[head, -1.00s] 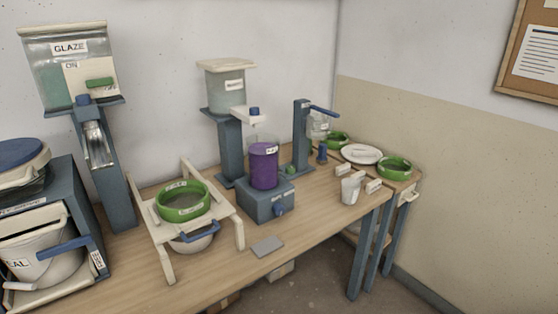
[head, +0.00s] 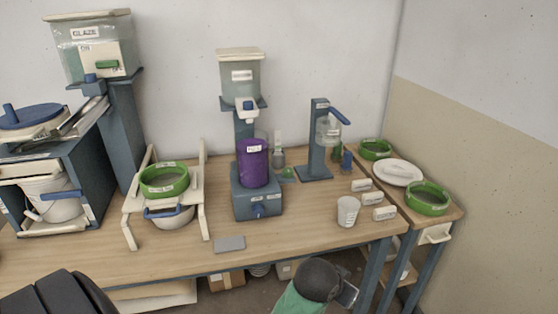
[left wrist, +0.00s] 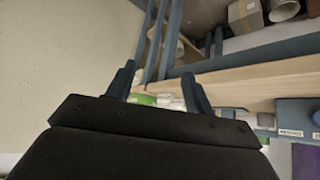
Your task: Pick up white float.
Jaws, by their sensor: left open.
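I cannot tell for sure which thing is the white float. A slim pale upright piece (head: 278,141) stands behind the purple cylinder (head: 252,163), which sits on a blue base. Small white labelled blocks (head: 372,198) lie near the right end of the table, beside a white cup (head: 347,211). In the left wrist view my left gripper (left wrist: 158,85) is open, its two dark fingers apart with nothing held between them. The table's front edge lies beyond the fingers. A green and black arm part of mine shows at the bottom of the head view. My right gripper is not seen.
A rack holds a green sieve (head: 164,180) over a bowl. A blue lever stand (head: 316,145) rises at the back. A grey tile (head: 229,244) lies near the front edge, with bare tabletop around it.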

